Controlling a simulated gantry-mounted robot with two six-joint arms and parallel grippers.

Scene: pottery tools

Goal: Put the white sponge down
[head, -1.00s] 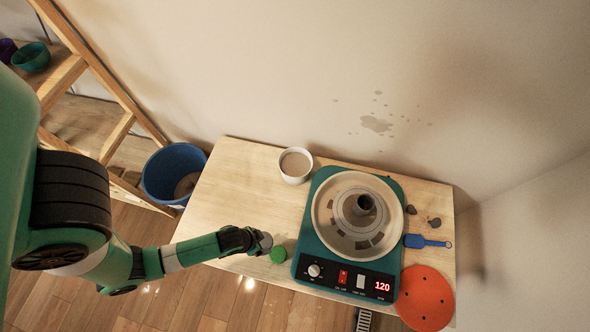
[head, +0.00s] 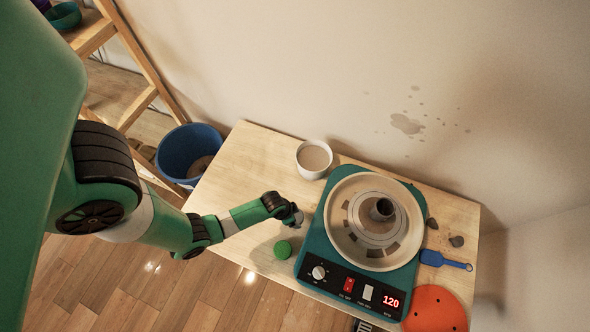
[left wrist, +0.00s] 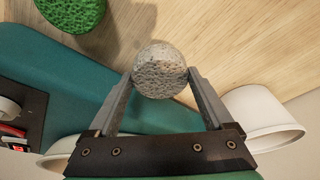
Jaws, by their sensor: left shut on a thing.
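The white sponge (left wrist: 160,70) is a round, pale, pitted piece between the fingertips of my left gripper (left wrist: 160,82) in the left wrist view. The fingers are shut on its sides. In the head view my left gripper (head: 294,215) is over the wooden table, just left of the pottery wheel, and the sponge shows only as a small pale spot at its tip. How high it is above the table is hard to tell. A green sponge (head: 283,249) lies on the table nearer the front edge; it also shows in the left wrist view (left wrist: 72,12). My right gripper is not in view.
The teal pottery wheel (head: 311,262) with its white pan (head: 336,237) stands to the right. A white cup (head: 314,159) of liquid is behind my gripper. The wooden table (head: 235,180) is clear to the left. A blue bucket (head: 187,150) stands beyond its left edge.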

